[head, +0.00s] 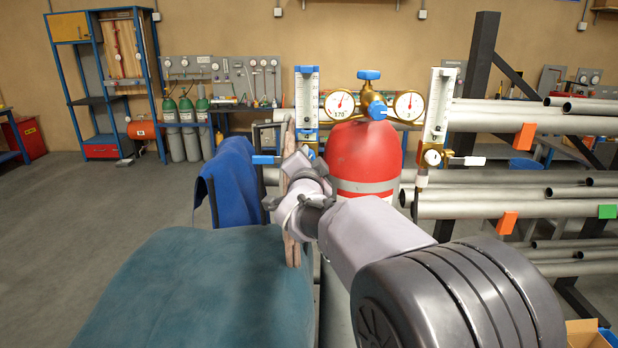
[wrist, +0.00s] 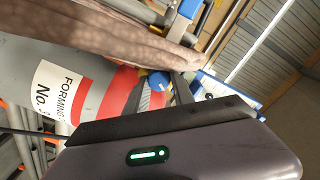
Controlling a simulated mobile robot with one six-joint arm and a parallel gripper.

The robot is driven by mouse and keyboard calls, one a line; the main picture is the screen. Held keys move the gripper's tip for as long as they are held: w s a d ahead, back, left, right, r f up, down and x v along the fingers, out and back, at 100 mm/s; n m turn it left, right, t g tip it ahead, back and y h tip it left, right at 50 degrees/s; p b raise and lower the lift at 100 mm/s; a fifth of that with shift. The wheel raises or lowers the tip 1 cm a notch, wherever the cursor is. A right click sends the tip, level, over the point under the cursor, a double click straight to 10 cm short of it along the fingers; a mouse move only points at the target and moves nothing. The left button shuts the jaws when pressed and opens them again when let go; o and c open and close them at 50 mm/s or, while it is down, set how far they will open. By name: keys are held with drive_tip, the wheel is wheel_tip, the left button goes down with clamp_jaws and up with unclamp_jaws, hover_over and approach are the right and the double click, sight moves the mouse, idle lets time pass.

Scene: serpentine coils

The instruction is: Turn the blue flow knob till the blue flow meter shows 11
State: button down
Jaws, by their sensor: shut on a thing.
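The blue flow meter (head: 307,92), an upright clear scale tube with a blue cap, stands left of the red cylinder in the head view. Its reading is too small to tell. The blue flow knob (wrist: 159,81) shows in the wrist view between the two dark fingers of my gripper (wrist: 160,88), which is shut on it. In the head view my gripper (head: 298,165) is just below the blue meter, and my wrist hides the knob there.
A red cylinder (head: 362,158) with a brass regulator and two gauges stands right of my gripper. A white-capped flow meter (head: 437,105) stands further right, before pipe racks. A brown rough slab (head: 291,225) is close at my gripper's left. A teal padded surface (head: 190,290) lies in front.

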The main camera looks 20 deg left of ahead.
drive_tip(key=shift+d+f+m+b, duration=0.1)
drive_tip(key=shift+f+m+b, duration=0.05)
drive_tip(key=shift+m+b, duration=4.2)
drive_tip(key=shift+m+p, duration=0.5)
drive_tip(key=shift+m, duration=0.25)
drive_tip(key=c, duration=1.1)
unclamp_jaws()
drive_tip(key=v, duration=1.7)
drive_tip(key=shift+s+d, duration=0.15)
drive_tip(key=shift+d, duration=0.1)
